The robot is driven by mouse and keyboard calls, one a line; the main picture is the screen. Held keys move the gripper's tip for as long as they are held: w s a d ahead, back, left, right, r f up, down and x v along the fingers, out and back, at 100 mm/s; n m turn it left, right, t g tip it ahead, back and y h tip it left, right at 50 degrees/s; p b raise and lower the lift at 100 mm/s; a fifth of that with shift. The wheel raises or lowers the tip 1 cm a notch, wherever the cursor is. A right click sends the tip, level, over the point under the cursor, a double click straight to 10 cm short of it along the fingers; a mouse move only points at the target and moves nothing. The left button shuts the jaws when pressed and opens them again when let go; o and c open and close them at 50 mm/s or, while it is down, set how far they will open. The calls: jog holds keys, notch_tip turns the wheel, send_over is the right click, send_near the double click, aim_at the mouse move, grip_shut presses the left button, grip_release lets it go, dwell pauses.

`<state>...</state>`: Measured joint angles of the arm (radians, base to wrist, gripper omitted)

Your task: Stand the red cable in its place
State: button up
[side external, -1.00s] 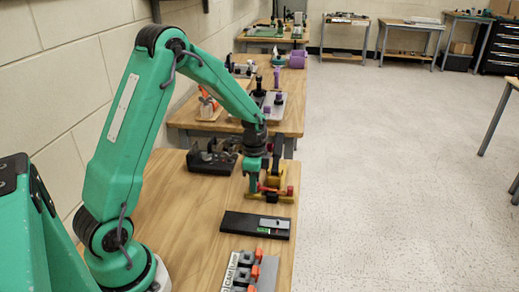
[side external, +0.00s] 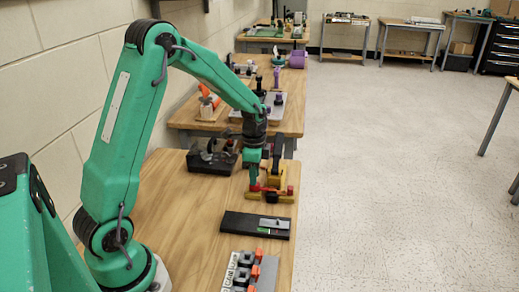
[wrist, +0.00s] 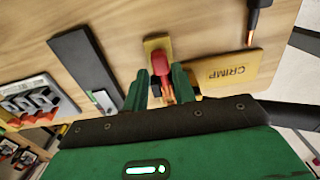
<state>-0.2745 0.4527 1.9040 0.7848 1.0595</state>
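The red cable (wrist: 160,66) lies between my gripper's two green fingers in the wrist view, with a copper-coloured end toward the palm. In the side view red parts (side external: 272,189) show low at my gripper (side external: 258,187), just above or on a yellow base. My gripper (wrist: 160,84) has one finger on each side of the cable, very close to it; whether both fingers touch it I cannot tell. A yellow plate marked CRIMP (wrist: 228,73) is right of the fingers, and a small yellow part (wrist: 155,43) is beyond the cable.
A black cable with a copper tip (wrist: 253,20) shows beyond the plate. A flat black tray (side external: 238,227) and a grey rack with orange parts (side external: 250,268) are nearer on the bench. A dark fixture (side external: 211,158) is behind at left. Bare wood lies left of the tray.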

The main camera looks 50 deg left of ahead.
jog(key=o, duration=0.6)
jog(key=shift+c, duration=0.2)
notch_tip(320, 180, up, 12)
dwell(0.5)
jog(key=shift+r, duration=0.1)
jog(key=s+d+r+n+t, duration=0.2)
jog(key=s+d, duration=0.4)
jog(key=s, duration=0.3)
jog(key=s+d+r+n+t, duration=0.3)
jog(key=s+n, duration=0.4)
jog(key=s, duration=0.3)
jog(key=d+r, duration=0.1)
jog(key=d, duration=0.1)
jog(key=shift+s+d+r+t, duration=0.25)
jog(key=shift+d+t, duration=0.05)
jog(key=shift+d, duration=0.1)
